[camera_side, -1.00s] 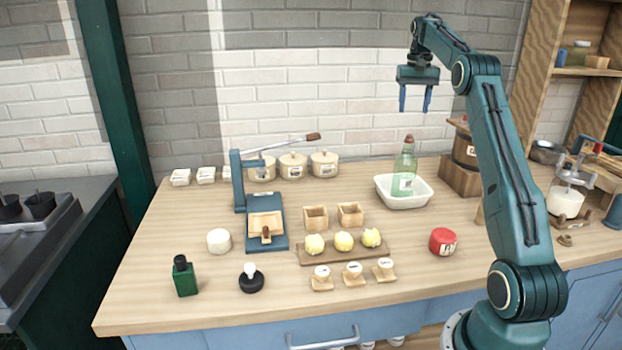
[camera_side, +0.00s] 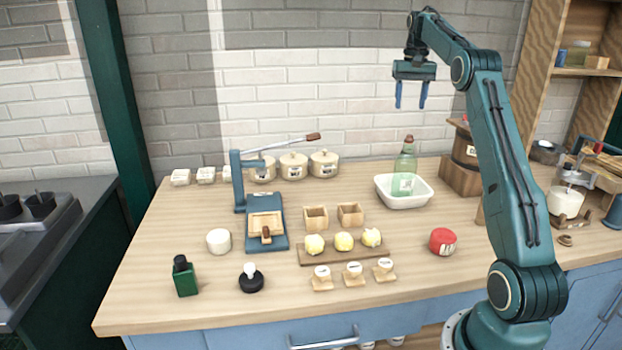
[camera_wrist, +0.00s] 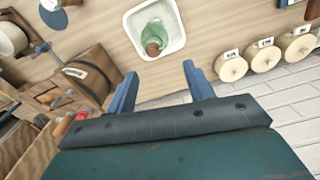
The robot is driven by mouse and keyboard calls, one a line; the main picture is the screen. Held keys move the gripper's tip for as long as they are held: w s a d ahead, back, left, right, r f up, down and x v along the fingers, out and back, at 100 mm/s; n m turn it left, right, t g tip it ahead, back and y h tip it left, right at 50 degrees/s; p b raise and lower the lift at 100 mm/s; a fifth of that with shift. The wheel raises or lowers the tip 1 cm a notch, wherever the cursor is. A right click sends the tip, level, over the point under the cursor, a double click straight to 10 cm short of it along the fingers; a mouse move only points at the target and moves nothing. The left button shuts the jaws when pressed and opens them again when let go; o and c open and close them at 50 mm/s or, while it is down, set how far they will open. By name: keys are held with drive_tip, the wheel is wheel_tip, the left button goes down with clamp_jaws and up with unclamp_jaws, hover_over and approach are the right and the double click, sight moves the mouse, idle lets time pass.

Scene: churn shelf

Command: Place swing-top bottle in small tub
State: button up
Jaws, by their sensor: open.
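The swing-top bottle (camera_side: 405,172) is pale green, clear, with a brown top. It stands upright inside the small tub (camera_side: 424,196), a white rectangular tub at the back right of the counter. The wrist view shows the bottle (camera_wrist: 155,33) from above within the tub (camera_wrist: 177,42). My gripper (camera_side: 411,104) is open and empty, high above the tub, with its blue fingers pointing down. In the wrist view my gripper (camera_wrist: 163,88) has its fingers spread apart, with the bottle and tub beyond them.
A wooden keg on a box (camera_side: 461,172) stands right of the tub. Lidded crocks (camera_side: 293,166) and a blue press (camera_side: 264,222) stand to the left. A red tin (camera_side: 442,241), a board with butter pieces (camera_side: 345,252) and a dark green bottle (camera_side: 184,277) are nearer the front.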

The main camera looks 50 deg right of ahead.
drive_tip(key=a+r+n+t+h, duration=0.1)
drive_tip(key=a+r+n, duration=0.25)
drive_tip(key=a, duration=1.05)
drive_tip(key=a+r+n+t, duration=0.15)
drive_tip(key=a+r, duration=0.25)
drive_tip(key=a, duration=1)
drive_tip(key=s+a+f+n+t, duration=0.1)
drive_tip(key=s+a+f+n, duration=0.2)
drive_tip(key=s+a+f, duration=0.3)
drive_tip(key=s+a+f+n+t+y, duration=0.1)
drive_tip(key=s+a+f+n+t, duration=0.1)
drive_tip(key=s+a+f, duration=0.4)
drive_tip(key=s+a+n, duration=0.1)
drive_tip(key=s+a, duration=0.3)
drive_tip(key=s, duration=0.2)
drive_tip(key=shift+a, duration=0.4)
